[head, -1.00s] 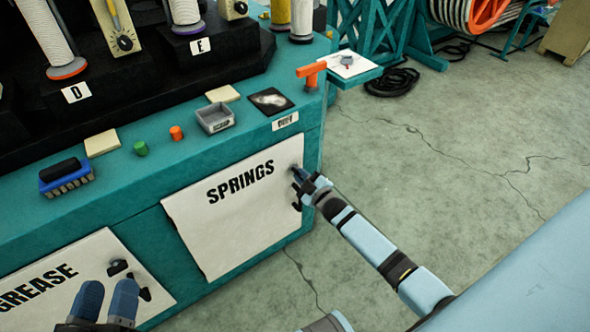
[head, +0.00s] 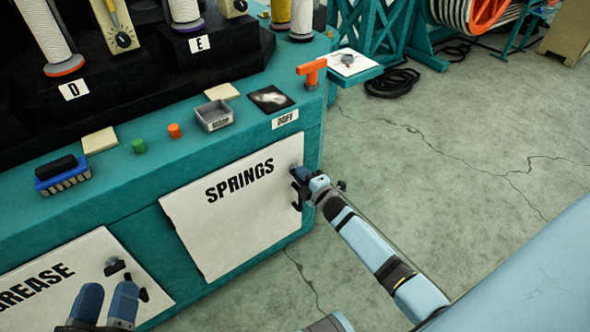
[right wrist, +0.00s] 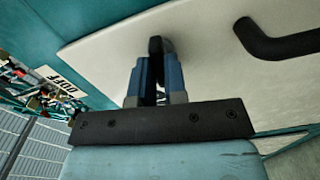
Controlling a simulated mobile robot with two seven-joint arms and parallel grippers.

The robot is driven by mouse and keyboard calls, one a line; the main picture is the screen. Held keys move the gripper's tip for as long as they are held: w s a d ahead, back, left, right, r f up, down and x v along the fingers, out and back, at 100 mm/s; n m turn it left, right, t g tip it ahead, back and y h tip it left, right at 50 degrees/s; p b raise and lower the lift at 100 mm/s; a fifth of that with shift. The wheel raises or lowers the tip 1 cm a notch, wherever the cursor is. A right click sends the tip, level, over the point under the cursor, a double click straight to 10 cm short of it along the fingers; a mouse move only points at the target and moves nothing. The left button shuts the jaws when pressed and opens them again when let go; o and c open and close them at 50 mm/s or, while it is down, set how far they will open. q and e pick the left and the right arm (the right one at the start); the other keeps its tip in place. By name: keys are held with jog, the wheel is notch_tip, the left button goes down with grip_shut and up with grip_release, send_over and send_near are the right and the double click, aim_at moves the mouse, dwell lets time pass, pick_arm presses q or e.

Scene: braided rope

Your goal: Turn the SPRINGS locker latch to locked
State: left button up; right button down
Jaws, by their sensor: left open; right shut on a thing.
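The white SPRINGS locker door (head: 225,225) is on the front of the teal bench, flush with it. My right gripper (head: 299,175) is at the door's right edge, shut on the small black latch. In the right wrist view, the blue fingers (right wrist: 155,75) close around the black latch (right wrist: 156,46), and most of its body is hidden between them. A black door handle (right wrist: 275,40) is beside it, apart from the fingers. My left gripper (head: 106,300) is open in front of the GREASE door (head: 60,275), near that door's latch (head: 114,266).
The bench top holds a blue brush (head: 62,175), a green peg (head: 138,146), an orange peg (head: 174,131), a grey tray (head: 213,116) and an orange T-handle (head: 312,72). A DOFF label (head: 285,119) is above the SPRINGS door.

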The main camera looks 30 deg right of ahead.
jog(key=shift+f+n+b, duration=0.15)
jog(key=shift+n+b, duration=0.2)
jog(key=shift+n, duration=0.25)
jog(key=c, duration=1.4)
grip_release()
jog(key=shift+o, duration=0.2)
jog(key=shift+s, duration=0.1)
jog(key=s+p, duration=0.2)
jog(key=s, duration=0.4)
jog(key=shift+s+d+p, duration=0.25)
jog(key=shift+s+p, duration=0.05)
jog(key=shift+s, duration=0.1)
